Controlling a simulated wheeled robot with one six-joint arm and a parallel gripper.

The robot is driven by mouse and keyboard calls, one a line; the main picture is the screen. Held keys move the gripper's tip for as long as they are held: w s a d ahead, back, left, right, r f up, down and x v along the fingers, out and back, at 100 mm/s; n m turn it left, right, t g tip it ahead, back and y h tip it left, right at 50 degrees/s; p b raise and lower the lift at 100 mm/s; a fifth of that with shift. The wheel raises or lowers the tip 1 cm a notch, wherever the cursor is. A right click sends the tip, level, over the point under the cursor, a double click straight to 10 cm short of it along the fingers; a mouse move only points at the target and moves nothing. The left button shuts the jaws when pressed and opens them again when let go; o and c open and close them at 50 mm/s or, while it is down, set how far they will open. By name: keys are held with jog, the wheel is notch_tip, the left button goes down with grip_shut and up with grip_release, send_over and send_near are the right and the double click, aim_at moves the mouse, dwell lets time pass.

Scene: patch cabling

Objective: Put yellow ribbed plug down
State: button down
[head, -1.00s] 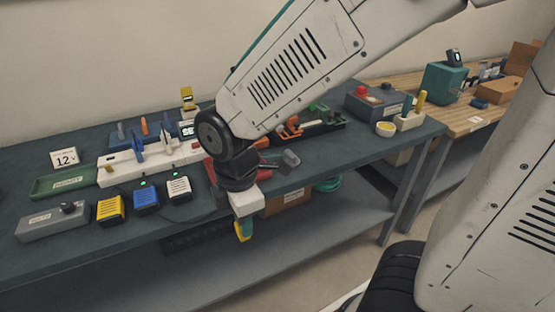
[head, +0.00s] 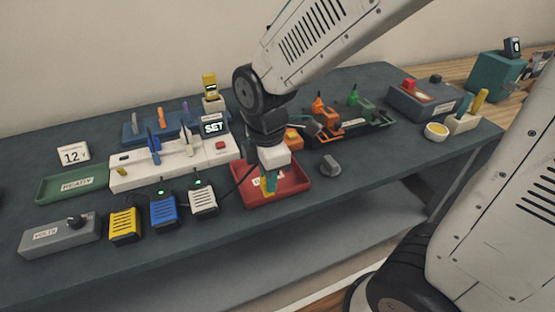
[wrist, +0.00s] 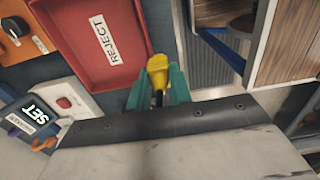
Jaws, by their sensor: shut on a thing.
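A yellow plug (wrist: 157,68) with a dark stem is held between the teal fingers of my gripper (wrist: 158,88) in the wrist view. Its ribs are too small to make out. In the head view my gripper (head: 269,183) points down over the front part of the red REJECT tray (head: 300,197), with a bit of yellow showing at its fingers. The tray also shows in the wrist view (wrist: 85,72), to the left of the plug. The plug appears above the tray's edge; I cannot tell its height.
Yellow (head: 124,226), blue (head: 164,213) and white (head: 203,199) ribbed boxes stand left of the tray. A green READY tray (head: 72,184) is further left.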

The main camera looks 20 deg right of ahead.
jog(key=w+d, duration=0.2)
jog(key=w, duration=0.1)
jog(key=w+d, duration=0.2)
jog(key=d, duration=0.1)
jog(key=w+d+f, duration=0.1)
jog(key=w+d, duration=0.1)
jog(key=w, duration=0.1)
jog(key=shift+w+d, duration=0.35)
jog(key=shift+d+f, duration=0.1)
jog(key=shift+f, duration=1.7)
jog(key=c, duration=1.3)
grip_release()
jog(key=shift+f, duration=0.15)
